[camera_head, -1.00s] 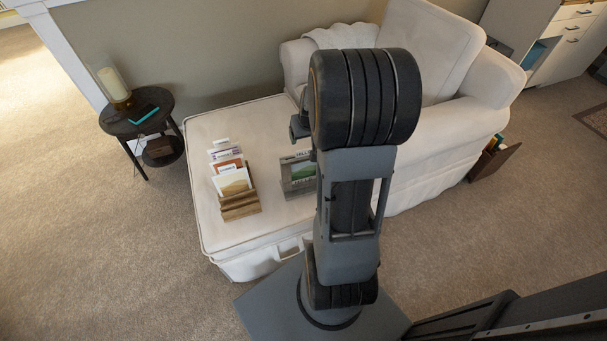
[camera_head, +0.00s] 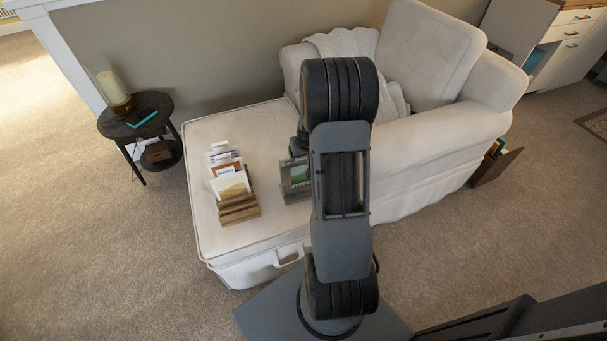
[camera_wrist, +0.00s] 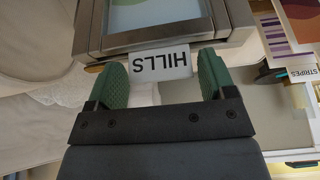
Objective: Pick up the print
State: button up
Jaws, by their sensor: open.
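A print with blue and green areas (camera_wrist: 150,14) shows at the top of the wrist view, cut off by the edge. It sits in a grey wooden frame or holder (camera_wrist: 165,42), with a white label reading HILLS (camera_wrist: 160,65) at its edge. In the head view the print (camera_head: 300,174) stands on the white ottoman, partly hidden by my arm. My gripper (camera_wrist: 163,75) is open, its two green pads apart near the holder's edge. The label appears between the fingertips; whether anything touches is unclear. My fingers are hidden in the head view.
A wooden rack (camera_head: 239,208) with several cards stands left of the print on the ottoman (camera_head: 215,245). A STRIPES label (camera_wrist: 301,75) shows at the wrist view's right. A white armchair (camera_head: 440,135) stands behind my arm. A dark side table (camera_head: 125,125) is at left.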

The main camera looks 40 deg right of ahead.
jog(key=shift+f, duration=0.45)
jog(key=c, duration=0.9)
notch_tip(320, 180, up, 29)
jog(key=p, duration=1.5)
jog(key=shift+r+p, duration=0.2)
jog(key=shift+p, duration=0.2)
jog(key=shift+w, duration=0.1)
